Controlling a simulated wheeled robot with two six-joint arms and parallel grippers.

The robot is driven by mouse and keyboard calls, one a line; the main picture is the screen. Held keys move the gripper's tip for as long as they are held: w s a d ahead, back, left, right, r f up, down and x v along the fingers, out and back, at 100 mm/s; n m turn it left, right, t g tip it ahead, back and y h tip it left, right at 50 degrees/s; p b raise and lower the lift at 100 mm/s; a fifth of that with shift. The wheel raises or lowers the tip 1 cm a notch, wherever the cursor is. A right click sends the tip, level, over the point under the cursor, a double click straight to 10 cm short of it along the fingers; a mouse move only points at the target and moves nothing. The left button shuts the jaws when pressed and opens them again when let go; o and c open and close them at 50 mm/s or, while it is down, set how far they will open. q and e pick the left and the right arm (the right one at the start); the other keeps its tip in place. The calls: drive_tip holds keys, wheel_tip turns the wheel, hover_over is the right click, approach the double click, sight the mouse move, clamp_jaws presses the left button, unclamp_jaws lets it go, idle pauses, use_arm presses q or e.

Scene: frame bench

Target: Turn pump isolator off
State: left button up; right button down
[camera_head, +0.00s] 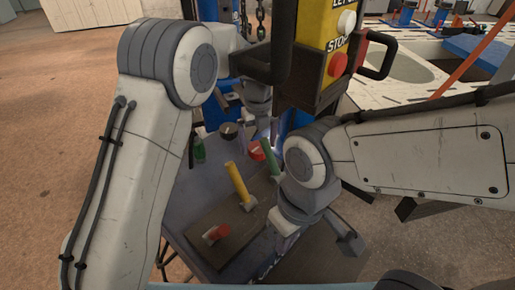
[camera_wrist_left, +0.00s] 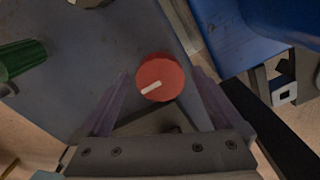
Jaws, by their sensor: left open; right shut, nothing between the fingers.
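A round red knob (camera_head: 256,150) with a white pointer line sits on the grey bench panel. In the left wrist view the red knob (camera_wrist_left: 161,77) lies between and just beyond the fingertips of my left gripper (camera_wrist_left: 160,74); its pointer line slants down to the left. My left gripper (camera_head: 262,132) is open above the knob and holds nothing; contact cannot be told. My right gripper (camera_head: 284,243) is shut and empty, low at the right side of the bench, partly hidden by its wrist. No label naming the pump isolator is readable.
A black knob (camera_head: 228,130) and a green handle (camera_head: 198,150) stand left of the red knob. A yellow pendant box (camera_head: 325,48) with a red stop button hangs close above.

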use_arm(q)
drive_tip(key=shift+f, duration=0.5)
drive_tip(key=shift+c, duration=0.3)
drive_tip(key=c, duration=1.3)
drive_tip(key=shift+o, duration=0.2)
drive_tip(key=shift+r+n+p, duration=0.3)
drive_tip(key=shift+n+p, duration=0.4)
drive_tip(key=shift+p, duration=0.35)
drive_tip(key=n+p, duration=0.5)
drive_tip(key=p, duration=0.1)
drive_tip(key=shift+s+a+n+p, duration=0.1)
drive_tip(key=shift+a+n+p, duration=0.1)
drive_tip(key=shift+n+p, duration=0.2)
drive_tip(key=n+p, duration=0.3)
drive_tip(key=n, duration=0.1)
drive_tip(key=shift+n, duration=0.3)
drive_tip(key=shift+s+f+n+p, duration=0.1)
drive_tip(key=shift+n+p, duration=0.55)
drive_tip(key=shift+n, duration=0.5)
drive_tip(key=shift+s+f+n+p, duration=0.1)
drive_tip(key=shift+n+p, duration=0.55)
drive_tip(key=shift+n, duration=0.5)
